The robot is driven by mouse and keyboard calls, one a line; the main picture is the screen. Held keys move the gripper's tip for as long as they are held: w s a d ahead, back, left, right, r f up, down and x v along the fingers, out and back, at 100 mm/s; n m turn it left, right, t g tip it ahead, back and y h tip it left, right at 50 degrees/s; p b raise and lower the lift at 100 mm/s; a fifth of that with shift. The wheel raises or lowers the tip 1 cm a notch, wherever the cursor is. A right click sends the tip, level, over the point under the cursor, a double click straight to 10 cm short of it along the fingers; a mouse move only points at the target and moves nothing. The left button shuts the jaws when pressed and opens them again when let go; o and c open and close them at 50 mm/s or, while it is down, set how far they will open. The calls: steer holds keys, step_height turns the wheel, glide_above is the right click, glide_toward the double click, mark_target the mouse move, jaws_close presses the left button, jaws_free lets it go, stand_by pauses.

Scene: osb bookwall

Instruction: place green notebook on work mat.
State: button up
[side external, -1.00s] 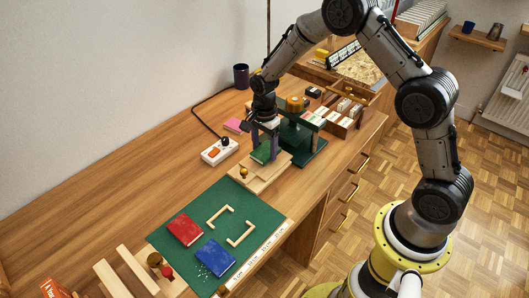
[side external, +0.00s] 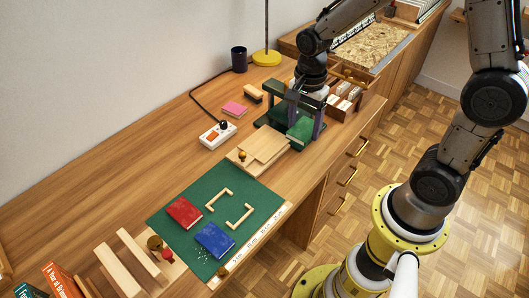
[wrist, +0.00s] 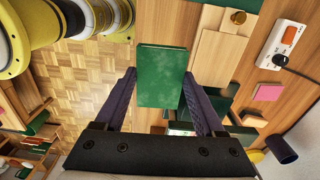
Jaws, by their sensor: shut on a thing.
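My gripper (side external: 304,127) is shut on the green notebook (side external: 299,132). In the wrist view the notebook (wrist: 162,70) sits between my two dark fingers (wrist: 160,78), its cover facing the camera. In the side view it is tilted, in front of the dark green stand (side external: 268,121) and near the desk's front edge. Whether it touches the stand is unclear. The green work mat (side external: 189,238) lies to the lower left, away from my gripper. On it are a red notebook (side external: 184,212), a blue notebook (side external: 214,240) and two pale wooden corner pieces (side external: 219,201) (side external: 239,216).
A pale wooden board (side external: 262,149) with a brass knob lies between the stand and mat. A white power strip (side external: 217,135), pink pad (side external: 234,109) and dark mug (side external: 239,59) are behind. Wooden blocks (side external: 139,256) stand left of the mat. A card box (side external: 344,101) is at right.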

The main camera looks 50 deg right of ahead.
steer(key=n, duration=0.7)
steer(key=shift+n, duration=0.3)
steer(key=n, duration=0.3)
steer(key=shift+n, duration=0.3)
steer(key=n, duration=0.3)
steer(key=shift+a+f+n, duration=0.1)
steer(key=shift+a+n, duration=0.05)
steer(key=shift+n, duration=0.15)
steer(key=n, duration=0.3)
steer(key=shift+s+a+n, duration=0.1)
steer(key=shift+a+n, duration=0.15)
steer(key=shift+n, duration=0.05)
steer(key=n, duration=0.3)
steer(key=shift+a+f+n, duration=0.15)
steer(key=shift+a+n, duration=0.15)
steer(key=shift+n, duration=0.1)
steer(key=n, duration=0.3)
steer(key=a+n, duration=0.1)
steer(key=n, duration=0.1)
steer(key=shift+s+a+n, duration=0.15)
steer(key=shift+n, duration=0.25)
steer(key=s+a+f+n, duration=0.1)
steer(key=a+n, duration=0.3)
steer(key=n, duration=0.7)
steer(key=s+a+n, duration=0.2)
steer(key=a+n, duration=0.2)
steer(key=n, duration=1)
glide_above(228, 207)
step_height(228, 207, down, 10)
steer(key=shift+f, duration=1.65)
